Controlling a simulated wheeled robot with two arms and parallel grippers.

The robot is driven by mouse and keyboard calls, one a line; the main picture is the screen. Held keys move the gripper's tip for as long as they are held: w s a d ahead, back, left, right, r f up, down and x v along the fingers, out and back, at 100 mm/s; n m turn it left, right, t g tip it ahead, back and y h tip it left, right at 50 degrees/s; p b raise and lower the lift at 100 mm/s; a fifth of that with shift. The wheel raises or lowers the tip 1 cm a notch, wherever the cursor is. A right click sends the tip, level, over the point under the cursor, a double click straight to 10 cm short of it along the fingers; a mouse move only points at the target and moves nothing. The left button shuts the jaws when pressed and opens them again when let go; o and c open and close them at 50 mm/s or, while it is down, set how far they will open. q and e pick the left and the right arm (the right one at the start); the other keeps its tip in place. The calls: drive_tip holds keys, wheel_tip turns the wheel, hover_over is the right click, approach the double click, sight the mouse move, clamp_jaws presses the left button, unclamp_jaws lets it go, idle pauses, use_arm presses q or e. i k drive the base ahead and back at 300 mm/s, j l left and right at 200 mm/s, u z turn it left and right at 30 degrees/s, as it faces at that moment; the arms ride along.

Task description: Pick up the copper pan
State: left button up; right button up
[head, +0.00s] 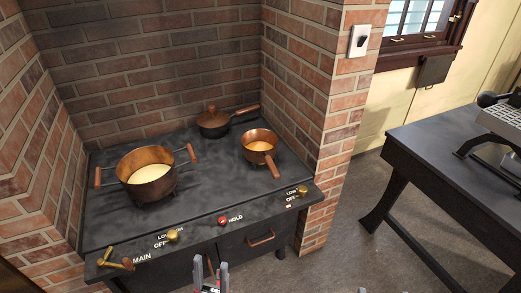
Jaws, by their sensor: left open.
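A small copper pan (254,137) stands upright on the right side of the black stove top (210,180). My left gripper (210,280) is at the bottom edge, below and in front of the stove's front panel. It is open, with nothing seen between its fingers, and it is well apart from the pan. A small sliver at the bottom edge, right of centre, may be the tip of my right gripper (361,290); its jaws are out of sight.
A large two-handled copper pot (146,185) stands left on the stove. A dark lidded pan (213,130) is at the back. Brick walls (160,60) enclose the stove's back and sides. Knobs line the front panel. A dark table (440,140) stands right, across open floor.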

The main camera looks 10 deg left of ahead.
sight(259, 145)
drive_tip(key=i+l, duration=0.2)
drive_tip(key=i, duration=0.25)
drive_tip(key=i+l, duration=0.15)
drive_tip(key=i, duration=0.3)
drive_tip(key=u, duration=0.05)
